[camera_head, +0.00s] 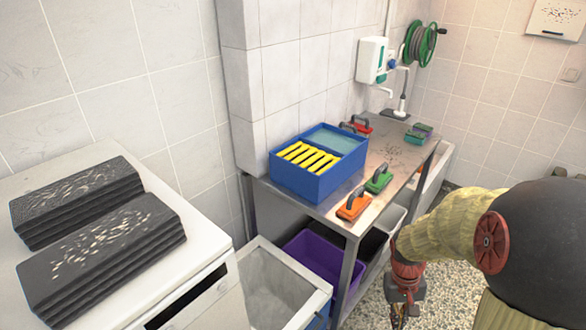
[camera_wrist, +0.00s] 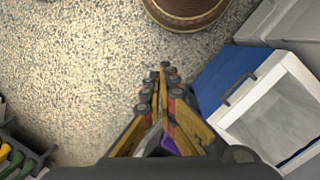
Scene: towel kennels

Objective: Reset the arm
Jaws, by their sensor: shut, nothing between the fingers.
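My gripper (camera_wrist: 162,85) points down over the speckled floor in the wrist view, its fingers together and nothing held between them. In the head view my arm enters from the right, and my gripper (camera_head: 408,308) hangs low in front of the steel table (camera_head: 415,165), apart from it. The fingertips are small and partly cut off near the bottom of that view.
A blue box (camera_head: 312,180) with yellow items, an orange-handled brush (camera_head: 353,206) and a green one (camera_head: 379,180) sit on the table. Black towel stacks (camera_head: 100,255) lie on a white machine (camera_head: 205,250) at left. A white-rimmed bin (camera_head: 275,290) stands between.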

